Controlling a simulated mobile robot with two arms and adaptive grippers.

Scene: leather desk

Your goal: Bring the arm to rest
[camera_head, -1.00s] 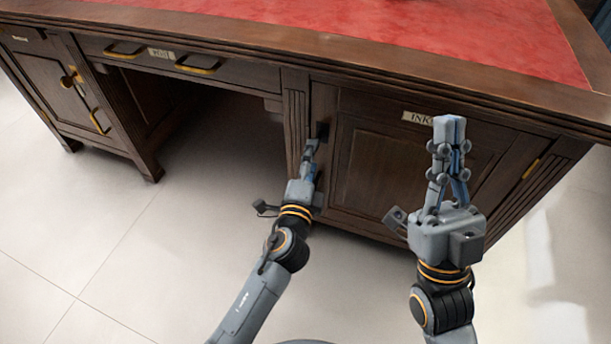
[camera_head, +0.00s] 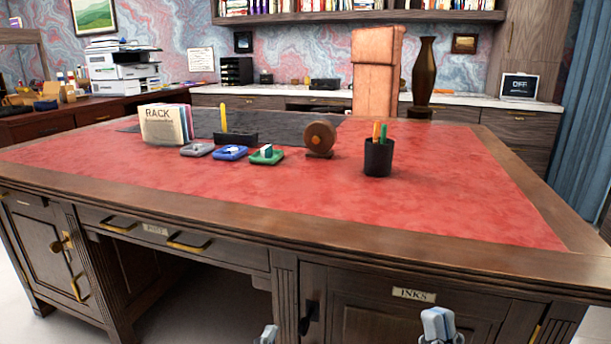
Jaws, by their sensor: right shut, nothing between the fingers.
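My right gripper (camera_head: 438,325) shows at the bottom edge, right of centre, in front of the desk door labelled INKS (camera_head: 413,294). Its grey fingertips are together with nothing between them. Only the tip of my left gripper (camera_head: 268,336) shows at the bottom edge, left of the door's dark handle (camera_head: 309,317) and apart from it in the picture. Its jaws cannot be made out. Both arms are otherwise below the picture.
The wooden desk (camera_head: 330,249) with a red leather top (camera_head: 440,210) fills the front. On it stand a RACK holder (camera_head: 165,125), small trays (camera_head: 230,153), a round brown item (camera_head: 319,139) and a pen cup (camera_head: 378,158). The leather's front is bare.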

